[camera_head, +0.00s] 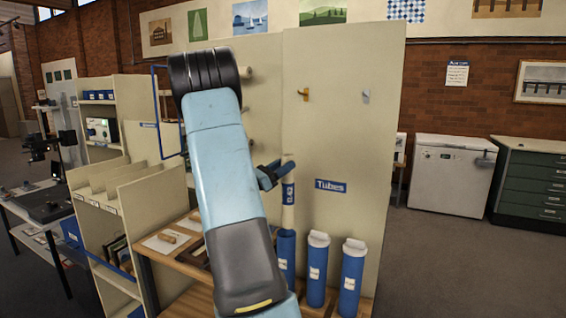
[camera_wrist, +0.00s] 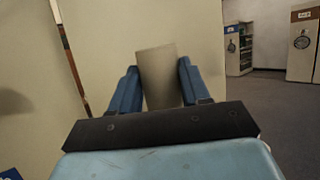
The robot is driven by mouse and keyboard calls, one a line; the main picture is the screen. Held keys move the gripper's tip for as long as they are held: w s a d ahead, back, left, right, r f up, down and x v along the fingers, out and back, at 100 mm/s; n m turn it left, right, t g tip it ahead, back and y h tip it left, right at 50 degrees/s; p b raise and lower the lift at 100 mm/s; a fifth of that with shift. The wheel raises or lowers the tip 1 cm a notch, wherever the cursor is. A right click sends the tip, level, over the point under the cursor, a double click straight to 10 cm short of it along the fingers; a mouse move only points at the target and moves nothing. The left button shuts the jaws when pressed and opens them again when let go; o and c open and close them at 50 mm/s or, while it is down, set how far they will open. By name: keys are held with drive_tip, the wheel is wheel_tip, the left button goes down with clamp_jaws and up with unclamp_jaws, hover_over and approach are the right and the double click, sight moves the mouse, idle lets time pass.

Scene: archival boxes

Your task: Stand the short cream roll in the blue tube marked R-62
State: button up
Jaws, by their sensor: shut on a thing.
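My gripper (camera_head: 273,174) is shut on the short cream roll (camera_head: 288,215), near its upper end. In the wrist view the roll (camera_wrist: 159,78) is between the two blue fingers.
Two blue tubes with white caps, one (camera_head: 317,270) in the middle and one (camera_head: 351,278) at the right, stand beside it. A cream panel (camera_head: 340,120) with hooks and a "Tubes" sign (camera_head: 330,186) rises behind. A wooden shelf (camera_head: 185,262) is at the left.

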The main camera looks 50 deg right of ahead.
sight(283, 179)
drive_tip(key=shift+f, duration=1.35)
drive_tip(key=shift+s+f, duration=0.1)
drive_tip(key=shift+f, duration=0.5)
clamp_jaws()
drive_tip(key=shift+f, duration=7.6)
drive_tip(key=o, duration=1.3)
unclamp_jaws()
drive_tip(key=shift+c, duration=0.2)
drive_tip(key=v, duration=0.7)
drive_tip(key=shift+a+f, duration=0.2)
drive_tip(key=shift+a, duration=0.05)
